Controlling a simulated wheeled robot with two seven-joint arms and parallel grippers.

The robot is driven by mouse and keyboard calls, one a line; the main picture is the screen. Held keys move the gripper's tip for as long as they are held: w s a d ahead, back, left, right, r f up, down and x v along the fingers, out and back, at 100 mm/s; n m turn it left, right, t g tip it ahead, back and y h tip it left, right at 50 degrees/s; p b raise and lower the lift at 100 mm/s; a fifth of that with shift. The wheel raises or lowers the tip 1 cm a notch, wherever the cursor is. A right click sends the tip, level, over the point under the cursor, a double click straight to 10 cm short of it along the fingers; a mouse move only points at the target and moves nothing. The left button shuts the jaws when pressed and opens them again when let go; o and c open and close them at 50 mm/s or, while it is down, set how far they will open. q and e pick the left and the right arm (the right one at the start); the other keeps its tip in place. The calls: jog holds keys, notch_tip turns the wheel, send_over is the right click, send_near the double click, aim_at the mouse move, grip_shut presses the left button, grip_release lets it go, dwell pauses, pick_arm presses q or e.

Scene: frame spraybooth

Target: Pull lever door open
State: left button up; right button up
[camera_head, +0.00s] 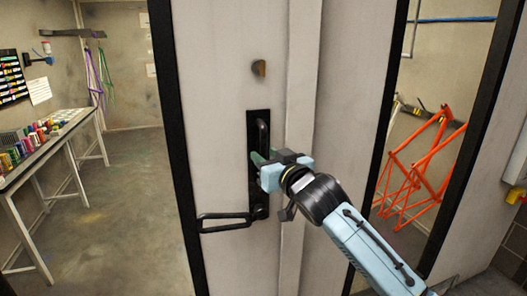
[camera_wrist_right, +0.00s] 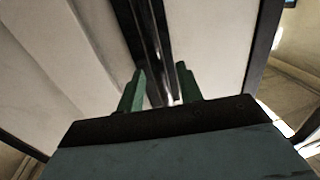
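The door (camera_head: 222,120) is a pale grey panel with a black left edge. It carries a tall black plate with an upright pull bar (camera_head: 263,131) and a black lever handle (camera_head: 226,217) sticking out left near the plate's bottom. My right gripper (camera_head: 262,157) is at the middle of the upright bar, above the lever. In the right wrist view its two green fingers (camera_wrist_right: 160,88) are apart, with the black bar and plate running up beyond and between them. Whether they touch the bar is unclear. My left gripper is out of view.
A small brown knob (camera_head: 259,68) sits higher on the door. Left of the door is a room with a workbench (camera_head: 50,146) bearing colourful cans and clear concrete floor (camera_head: 130,200). Orange bicycle frames (camera_head: 425,165) hang at the right beyond a black-edged opening.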

jog(key=shift+x, duration=1)
grip_shut()
